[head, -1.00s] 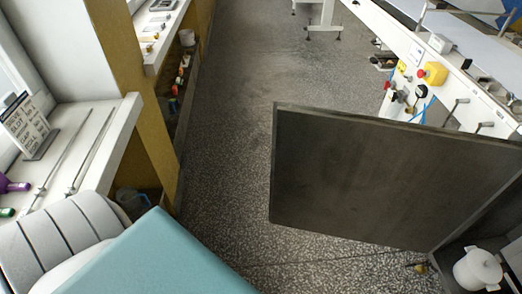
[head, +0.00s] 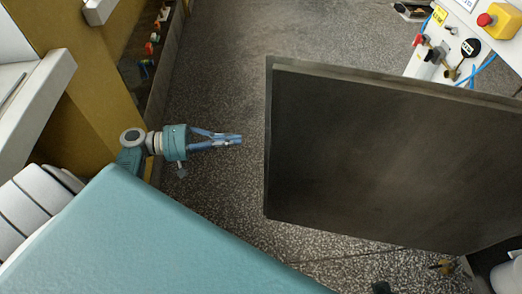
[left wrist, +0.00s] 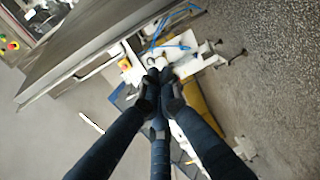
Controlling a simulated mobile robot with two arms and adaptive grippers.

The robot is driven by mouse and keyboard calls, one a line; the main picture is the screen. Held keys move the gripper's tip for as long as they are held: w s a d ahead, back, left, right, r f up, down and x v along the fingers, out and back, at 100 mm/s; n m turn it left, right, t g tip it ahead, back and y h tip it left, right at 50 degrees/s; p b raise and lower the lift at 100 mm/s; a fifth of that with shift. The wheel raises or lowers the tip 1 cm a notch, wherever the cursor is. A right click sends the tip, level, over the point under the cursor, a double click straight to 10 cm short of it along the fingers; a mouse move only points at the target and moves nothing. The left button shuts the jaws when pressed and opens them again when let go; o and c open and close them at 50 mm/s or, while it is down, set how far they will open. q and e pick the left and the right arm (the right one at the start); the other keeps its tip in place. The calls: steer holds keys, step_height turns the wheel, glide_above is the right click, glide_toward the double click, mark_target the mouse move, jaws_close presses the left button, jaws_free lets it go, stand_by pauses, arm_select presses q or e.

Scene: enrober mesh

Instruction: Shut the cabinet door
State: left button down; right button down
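The cabinet door (head: 390,155) is a large dark grey-brown panel in the head view. It stands open, swung out over the floor, with its free edge toward the left. My left gripper (head: 240,139) is left of that free edge, with a small gap in the picture, and points right toward it. Its fingers are drawn together with nothing between them. In the left wrist view the fingers (left wrist: 158,77) also meet at their tips. The cabinet's inside is mostly hidden behind the door.
A white pot (head: 508,276) shows at the lower right, partly cut off. A white machine panel with a red button on a yellow box (head: 497,20) is at the upper right. A yellow-brown wall unit (head: 85,85) stands left of my left arm. Speckled floor (head: 225,90) lies open between.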

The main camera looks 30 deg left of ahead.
arm_select(q)
steer(key=w+d+r+h, duration=0.1)
steer(key=d+r, duration=0.2)
steer(key=d, duration=0.5)
steer(key=shift+w+d+r+m, duration=0.15)
steer(key=shift+w+d+m, duration=0.1)
steer(key=shift+w+m, duration=0.15)
arm_select(e)
steer(key=shift+w+f, duration=0.1)
steer(key=shift+f, duration=0.4)
arm_select(q)
steer(key=shift+s, duration=0.15)
